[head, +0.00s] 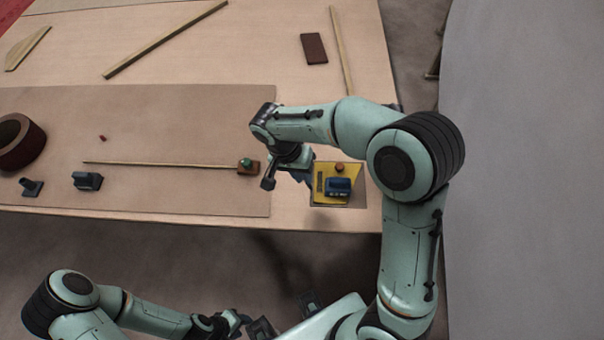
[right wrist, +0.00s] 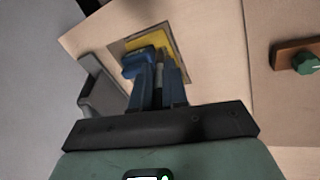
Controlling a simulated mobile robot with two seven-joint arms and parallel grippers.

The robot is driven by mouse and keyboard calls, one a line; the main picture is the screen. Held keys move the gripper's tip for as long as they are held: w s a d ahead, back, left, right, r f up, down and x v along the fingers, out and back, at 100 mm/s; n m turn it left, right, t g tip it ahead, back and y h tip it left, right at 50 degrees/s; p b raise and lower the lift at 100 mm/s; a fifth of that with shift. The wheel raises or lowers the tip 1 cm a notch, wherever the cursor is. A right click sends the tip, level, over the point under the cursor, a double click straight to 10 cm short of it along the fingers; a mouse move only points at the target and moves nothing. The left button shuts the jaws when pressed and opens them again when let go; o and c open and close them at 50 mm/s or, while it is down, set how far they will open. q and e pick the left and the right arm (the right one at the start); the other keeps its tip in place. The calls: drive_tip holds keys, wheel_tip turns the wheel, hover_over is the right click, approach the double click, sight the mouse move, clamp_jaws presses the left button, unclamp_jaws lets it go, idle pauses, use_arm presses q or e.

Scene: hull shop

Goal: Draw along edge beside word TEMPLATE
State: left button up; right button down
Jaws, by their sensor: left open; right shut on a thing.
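A yellow plate (head: 348,170) lies on a grey square near the table's front right corner. It bears a blue block (head: 337,187), a red-brown knob (head: 339,167) and a dark strip whose lettering is unreadable. The yellow plate shows partly in the right wrist view (right wrist: 155,40), behind my fingers. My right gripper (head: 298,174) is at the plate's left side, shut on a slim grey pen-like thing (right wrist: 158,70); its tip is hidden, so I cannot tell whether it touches. My left gripper (head: 262,328) is open and empty, low in front of the table.
A thin rod (head: 165,164) ends at a brown block with a green knob (head: 247,165). Two dark small tools (head: 88,181) and a tape roll (head: 22,140) lie left. Wooden strips (head: 165,40) and a brown block (head: 314,48) lie at the back.

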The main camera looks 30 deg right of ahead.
wheel_tip(320, 180, up, 7)
drive_tip(key=p, duration=0.3)
drive_tip(key=shift+w+f, duration=0.15)
use_arm(q)
drive_tip(key=w+r, duration=0.1)
drive_tip(key=r, duration=0.1)
drive_tip(key=w+r, duration=0.2)
drive_tip(key=shift+r, duration=0.2)
use_arm(e)
drive_tip(key=shift+f, duration=0.1)
